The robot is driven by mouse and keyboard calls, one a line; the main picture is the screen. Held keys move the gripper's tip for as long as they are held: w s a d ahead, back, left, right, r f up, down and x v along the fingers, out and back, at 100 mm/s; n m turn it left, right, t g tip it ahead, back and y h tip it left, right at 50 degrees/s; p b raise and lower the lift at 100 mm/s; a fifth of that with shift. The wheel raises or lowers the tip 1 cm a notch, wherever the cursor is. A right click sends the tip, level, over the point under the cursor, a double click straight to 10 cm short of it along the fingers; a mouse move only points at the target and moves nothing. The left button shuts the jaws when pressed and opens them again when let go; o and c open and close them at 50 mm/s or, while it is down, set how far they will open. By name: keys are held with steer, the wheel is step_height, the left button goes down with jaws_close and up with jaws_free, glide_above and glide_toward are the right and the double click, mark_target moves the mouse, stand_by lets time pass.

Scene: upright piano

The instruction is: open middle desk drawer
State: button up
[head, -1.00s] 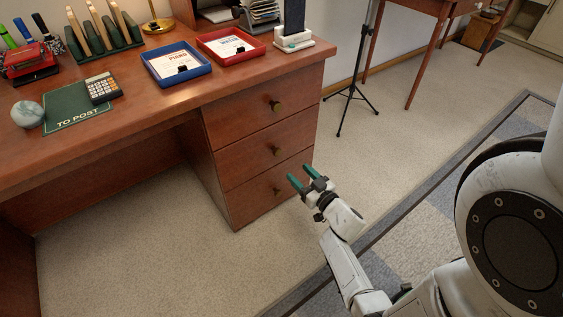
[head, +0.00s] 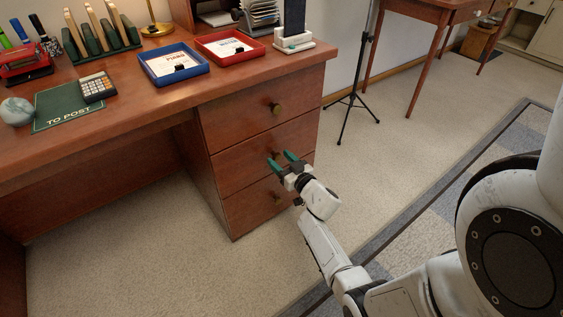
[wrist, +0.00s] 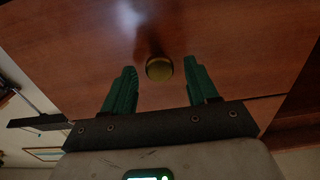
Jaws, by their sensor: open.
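The desk's middle drawer (head: 238,165) is shut, flush with the drawers above and below. It also fills much of the wrist view as a brown wooden front (wrist: 240,40). Its round brass knob (wrist: 159,68) shows in the wrist view between the two green fingers, apart from both. In the head view my gripper largely hides this knob. My gripper (head: 280,158) is open and empty, its fingers pointing at the drawer front on either side of the knob. I cannot tell how far the fingertips are from the wood.
The top drawer (head: 245,115) and bottom drawer (head: 250,208) are shut, each with a knob. A blue tray (head: 174,64) and red tray (head: 230,48) sit on the desktop. A black tripod stand (head: 352,98) is at right. Carpet before the drawers is clear.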

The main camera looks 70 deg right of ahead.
jaws_close()
stand_by(0.4)
